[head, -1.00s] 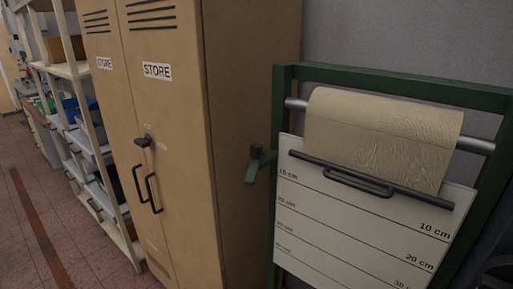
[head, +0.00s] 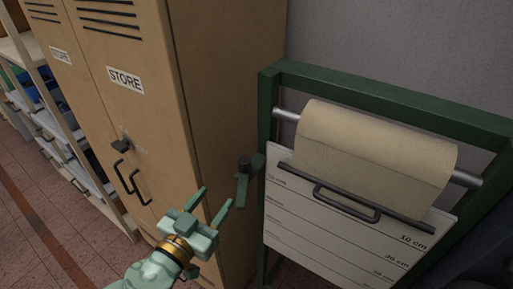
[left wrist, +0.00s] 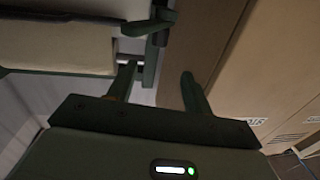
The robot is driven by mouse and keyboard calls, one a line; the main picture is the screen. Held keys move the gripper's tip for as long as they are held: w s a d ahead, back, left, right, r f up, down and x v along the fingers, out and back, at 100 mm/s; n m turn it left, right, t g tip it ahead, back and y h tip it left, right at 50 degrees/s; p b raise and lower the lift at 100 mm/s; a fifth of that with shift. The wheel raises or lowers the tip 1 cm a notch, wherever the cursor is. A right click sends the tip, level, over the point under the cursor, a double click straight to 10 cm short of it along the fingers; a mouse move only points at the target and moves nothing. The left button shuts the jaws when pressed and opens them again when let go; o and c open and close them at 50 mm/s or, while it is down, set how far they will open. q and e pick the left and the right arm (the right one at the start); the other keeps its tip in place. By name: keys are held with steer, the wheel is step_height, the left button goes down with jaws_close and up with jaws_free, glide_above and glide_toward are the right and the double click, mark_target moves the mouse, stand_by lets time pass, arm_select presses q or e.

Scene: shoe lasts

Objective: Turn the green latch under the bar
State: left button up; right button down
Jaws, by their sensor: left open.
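The green latch (head: 242,188) sits on the left post of the green frame (head: 268,120), below the level of the roll's bar (head: 287,114). Its short lever hangs roughly downward beside a dark knob. My left gripper (head: 216,196) is open and empty, just left of and slightly below the latch, with a visible gap to it. In the left wrist view, the latch (left wrist: 148,28) shows at the top, beyond the two spread fingers (left wrist: 158,78). My right gripper is not in view.
A tan store cabinet (head: 230,70) with dark handles stands close on the left. A paper roll (head: 375,140) hangs on the bar above a white measuring board (head: 320,235) with a dark handle. Shelves (head: 65,150) stand at the far left.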

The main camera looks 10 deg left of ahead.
mark_target(247, 157)
arm_select(q)
steer(key=shift+n, duration=0.4)
steer(key=p+x, duration=0.4)
steer(key=x, duration=1.1)
steer(key=shift+r+p, duration=0.1)
steer(key=shift+p, duration=0.3)
steer(key=shift+w+d, duration=0.15)
steer(key=shift+w, duration=0.4)
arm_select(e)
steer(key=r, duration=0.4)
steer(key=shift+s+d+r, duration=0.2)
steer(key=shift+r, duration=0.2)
arm_select(q)
steer(key=shift+s, duration=0.1)
jaws_close()
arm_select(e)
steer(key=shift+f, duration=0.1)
